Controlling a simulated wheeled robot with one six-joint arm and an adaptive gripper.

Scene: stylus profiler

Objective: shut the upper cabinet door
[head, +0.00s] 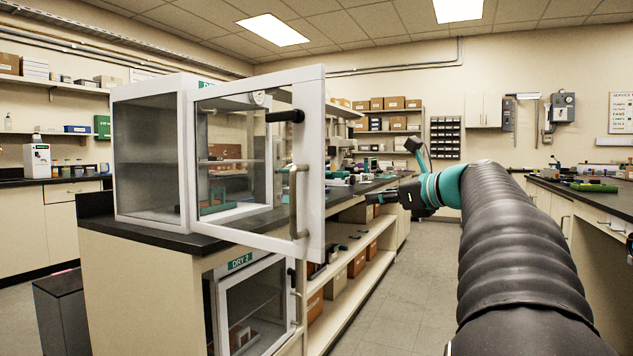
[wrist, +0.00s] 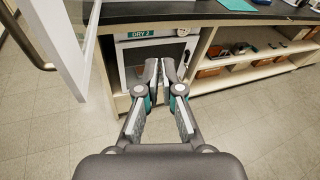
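The upper cabinet (head: 150,155) is a white box with glass panels standing on the dark counter. Its white-framed glass door (head: 313,160) stands wide open, swung out past the counter edge toward me. The door carries a vertical bar handle (head: 294,202) and a black latch lever (head: 285,116). In the wrist view the open door (wrist: 75,55) and its handle (wrist: 22,38) show at the upper left. My gripper (head: 376,197) is to the right of the door, apart from it. In the wrist view my gripper's fingertips (wrist: 160,72) are together with nothing held between them.
The lower cabinet, labelled DRY 2 (head: 240,262), sits under the counter (head: 150,237), its glass door ajar or shut, I cannot tell. Open shelves with boxes (head: 357,264) run along the counter side. The aisle floor (head: 410,290) is clear. Another bench (head: 590,195) stands at right.

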